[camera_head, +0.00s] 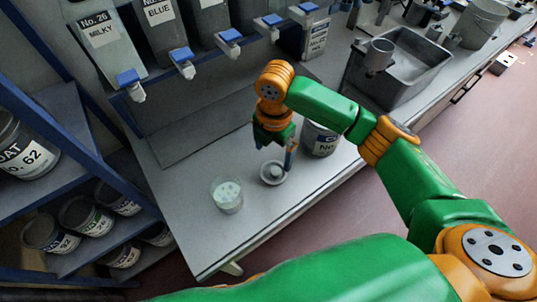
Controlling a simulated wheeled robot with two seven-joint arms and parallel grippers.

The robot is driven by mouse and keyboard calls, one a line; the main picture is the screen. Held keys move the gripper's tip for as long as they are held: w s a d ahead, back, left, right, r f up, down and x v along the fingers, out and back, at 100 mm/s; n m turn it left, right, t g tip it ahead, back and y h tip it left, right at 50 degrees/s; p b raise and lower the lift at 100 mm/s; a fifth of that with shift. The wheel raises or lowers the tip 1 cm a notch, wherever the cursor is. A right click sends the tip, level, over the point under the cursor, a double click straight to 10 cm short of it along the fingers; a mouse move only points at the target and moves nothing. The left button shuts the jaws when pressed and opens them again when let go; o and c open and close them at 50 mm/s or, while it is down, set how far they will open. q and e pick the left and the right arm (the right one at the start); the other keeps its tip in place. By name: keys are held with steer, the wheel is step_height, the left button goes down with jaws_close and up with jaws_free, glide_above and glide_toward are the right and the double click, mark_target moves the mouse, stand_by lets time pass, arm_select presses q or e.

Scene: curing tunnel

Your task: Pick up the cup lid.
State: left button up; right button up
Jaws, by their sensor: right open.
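The cup lid (272,179) is a small round pale piece with a raised middle, lying on the grey counter. My right gripper (275,157) points down over it with its fingers apart. One finger comes down close to the lid's right side; I cannot tell whether it touches. A clear cup (227,197) with something pale in it stands upright on the counter to the left of the lid. My left gripper is not in view.
A grey can (320,139) stands close to the right of my right gripper. Dispensers with blue-topped taps (182,62) line the back. A grey sink basin (408,75) is at the right, and a blue shelf (85,195) with cans at the left. The counter's (205,245) front is clear.

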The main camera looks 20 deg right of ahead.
mark_target(273, 170)
steer(key=f, duration=0.2)
steer(key=s+f+p, duration=0.1)
steer(key=f, duration=0.3)
steer(key=shift+s, duration=0.3)
steer(key=shift+w+f, duration=0.25)
steer(key=shift+w, duration=0.1)
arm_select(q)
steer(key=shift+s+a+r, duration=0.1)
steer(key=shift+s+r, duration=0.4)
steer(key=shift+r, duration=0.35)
arm_select(e)
steer(key=shift+s+a, duration=0.1)
steer(key=shift+s, duration=0.1)
steer(key=c, duration=1.6)
